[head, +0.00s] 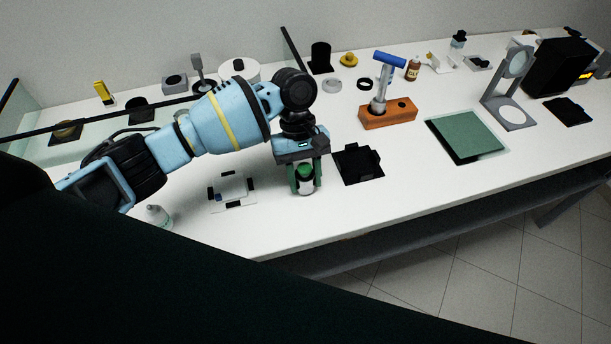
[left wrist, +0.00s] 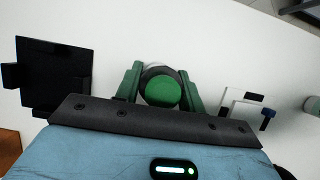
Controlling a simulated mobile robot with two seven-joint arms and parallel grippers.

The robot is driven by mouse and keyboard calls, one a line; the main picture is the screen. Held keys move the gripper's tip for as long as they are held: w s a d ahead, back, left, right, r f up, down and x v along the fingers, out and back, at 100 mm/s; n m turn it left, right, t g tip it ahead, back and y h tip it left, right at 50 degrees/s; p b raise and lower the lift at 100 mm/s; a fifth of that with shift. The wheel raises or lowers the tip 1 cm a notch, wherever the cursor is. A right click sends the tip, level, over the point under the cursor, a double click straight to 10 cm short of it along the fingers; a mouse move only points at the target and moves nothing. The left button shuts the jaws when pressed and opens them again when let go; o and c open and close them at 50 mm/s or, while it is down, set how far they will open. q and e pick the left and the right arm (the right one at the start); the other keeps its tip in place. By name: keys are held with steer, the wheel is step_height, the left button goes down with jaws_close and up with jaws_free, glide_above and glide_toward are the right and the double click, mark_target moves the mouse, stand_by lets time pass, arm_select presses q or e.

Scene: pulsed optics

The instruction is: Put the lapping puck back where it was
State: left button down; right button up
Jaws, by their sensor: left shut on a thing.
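My left gripper (head: 306,182) has green fingers and points down over the white bench. It is shut on a short round piece with a green top and a white and dark side, which seems to be the lapping puck (head: 306,184). The puck also shows in the left wrist view (left wrist: 161,90), upright between both fingers. Whether its base touches the bench is hard to tell. A black square holder with raised tabs (head: 357,167) stands empty just right of the gripper. My right gripper is out of view.
A white plate with black corner pieces (head: 232,192) lies left of the gripper, beside a small bottle (head: 157,215). An orange block with a blue-handled tool (head: 388,117) stands behind right. A green mat (head: 465,135) lies farther right. The bench's front edge is close.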

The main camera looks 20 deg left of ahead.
arm_select(q)
steer(key=shift+f, duration=0.25)
steer(key=c, duration=0.9)
jaws_free()
steer(key=shift+f, duration=0.1)
steer(key=shift+o, duration=0.2)
steer(key=shift+r, duration=0.3)
steer(key=v, duration=1.1)
steer(key=shift+r, duration=0.35)
steer(key=shift+a+f, duration=0.1)
